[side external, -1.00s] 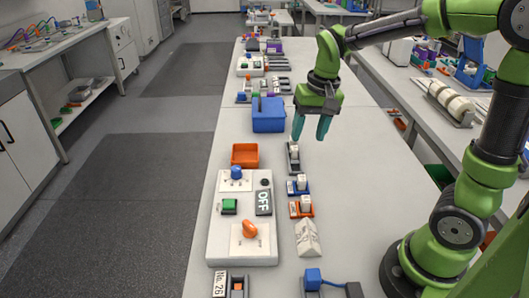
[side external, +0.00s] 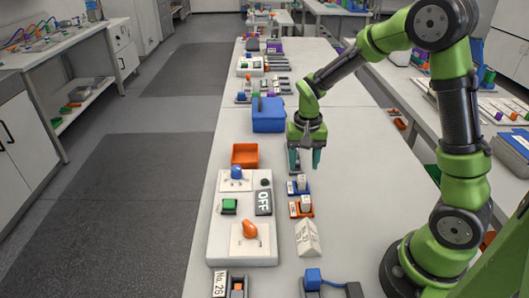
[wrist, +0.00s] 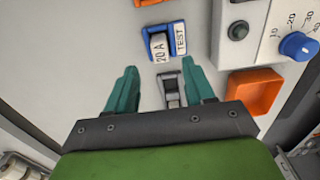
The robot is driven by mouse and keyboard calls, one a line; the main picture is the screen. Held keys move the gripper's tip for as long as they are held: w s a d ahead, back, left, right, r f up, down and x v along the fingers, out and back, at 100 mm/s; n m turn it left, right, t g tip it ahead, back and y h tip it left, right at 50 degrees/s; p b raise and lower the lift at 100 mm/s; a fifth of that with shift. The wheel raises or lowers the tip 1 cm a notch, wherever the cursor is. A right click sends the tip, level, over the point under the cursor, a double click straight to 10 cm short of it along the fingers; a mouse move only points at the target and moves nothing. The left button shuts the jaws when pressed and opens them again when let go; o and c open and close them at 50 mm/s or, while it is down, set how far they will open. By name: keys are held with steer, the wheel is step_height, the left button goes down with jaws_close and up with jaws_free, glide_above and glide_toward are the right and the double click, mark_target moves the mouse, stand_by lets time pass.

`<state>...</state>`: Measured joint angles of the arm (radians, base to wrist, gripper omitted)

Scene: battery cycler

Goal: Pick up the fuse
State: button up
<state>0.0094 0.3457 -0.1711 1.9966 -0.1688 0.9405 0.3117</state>
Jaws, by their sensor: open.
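My gripper (side external: 304,162) is open and empty, just behind the blue holder, fingers pointing down. In the wrist view my gripper (wrist: 160,76) has its fingertips spread short of the fuse, not around it. A grey holder (wrist: 172,92) shows between the fingers.
An orange holder (side external: 295,209) with another white block (side external: 306,203) stands nearer the camera, then a white wedge (side external: 308,238).

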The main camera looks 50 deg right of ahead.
mark_target(302, 177)
steer(key=shift+s+a+f, duration=0.1)
steer(key=shift+a+f, duration=0.05)
steer(key=shift+f, duration=1.2)
steer(key=shift+s+a+f, duration=0.1)
steer(key=shift+f, duration=1.25)
jaws_close()
